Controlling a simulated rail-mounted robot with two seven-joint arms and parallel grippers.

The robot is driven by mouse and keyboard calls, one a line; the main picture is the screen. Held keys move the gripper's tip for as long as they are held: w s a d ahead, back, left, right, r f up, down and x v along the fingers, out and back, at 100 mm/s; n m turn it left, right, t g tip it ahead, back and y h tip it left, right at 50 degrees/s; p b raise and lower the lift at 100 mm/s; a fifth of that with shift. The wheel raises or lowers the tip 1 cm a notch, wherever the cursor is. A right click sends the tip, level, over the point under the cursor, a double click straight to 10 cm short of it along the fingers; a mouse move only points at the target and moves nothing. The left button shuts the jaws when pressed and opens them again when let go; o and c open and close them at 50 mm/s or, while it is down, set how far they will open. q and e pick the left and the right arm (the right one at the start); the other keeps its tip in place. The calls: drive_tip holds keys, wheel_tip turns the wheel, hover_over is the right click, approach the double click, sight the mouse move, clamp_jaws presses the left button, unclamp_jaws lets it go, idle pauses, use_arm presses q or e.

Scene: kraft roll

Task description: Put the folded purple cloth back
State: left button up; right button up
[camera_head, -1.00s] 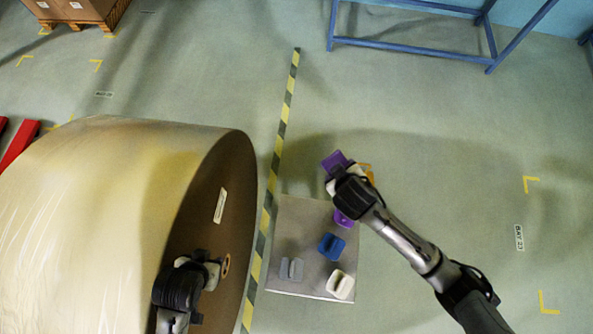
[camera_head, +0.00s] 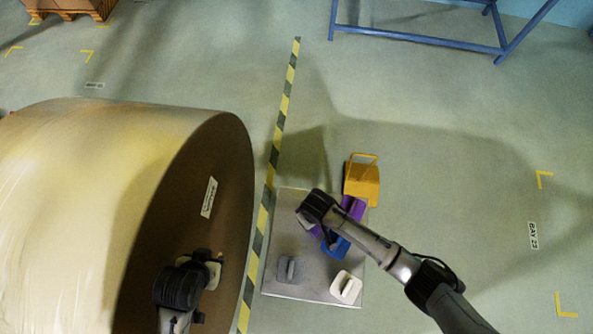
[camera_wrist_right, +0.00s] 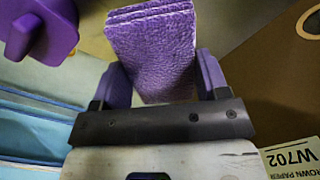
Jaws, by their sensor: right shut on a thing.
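The folded purple cloth (camera_wrist_right: 150,45) is between the fingers of my right gripper (camera_wrist_right: 160,75), which is shut on it in the right wrist view. In the head view the cloth (camera_head: 315,231) shows only as a small purple patch beside my right wrist, above the grey plate (camera_head: 283,216). A purple handled block (camera_head: 354,207) stands on the plate, partly behind my arm; it also shows at upper left in the right wrist view (camera_wrist_right: 55,28). My left gripper (camera_head: 215,268) is at the core of the kraft roll (camera_head: 150,200); its fingers are too small to judge.
A blue block (camera_head: 336,248), a grey block (camera_head: 290,269) and a white block (camera_head: 346,287) stand on the plate. An orange-yellow container (camera_head: 362,182) is at its far right corner. A striped floor line (camera_head: 284,110) runs between plate and roll. The floor at right is clear.

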drive_tip(key=w+a+f, duration=0.1)
drive_tip(key=w+a+f+b, duration=0.1)
drive_tip(key=a, duration=0.1)
drive_tip(key=w+a+f+b, duration=0.1)
drive_tip(key=w+a+f, duration=0.1)
drive_tip(key=shift+a, duration=0.15)
wheel_tip(320, 180, down, 3)
drive_tip(key=shift+f+b, duration=0.2)
drive_tip(key=shift+b, duration=0.35)
drive_tip(key=shift+f, duration=0.3)
drive_tip(key=shift+f, duration=0.1)
drive_tip(key=o, duration=0.8)
drive_tip(key=shift+o, duration=0.2)
wheel_tip(320, 180, up, 12)
drive_tip(key=p, duration=0.3)
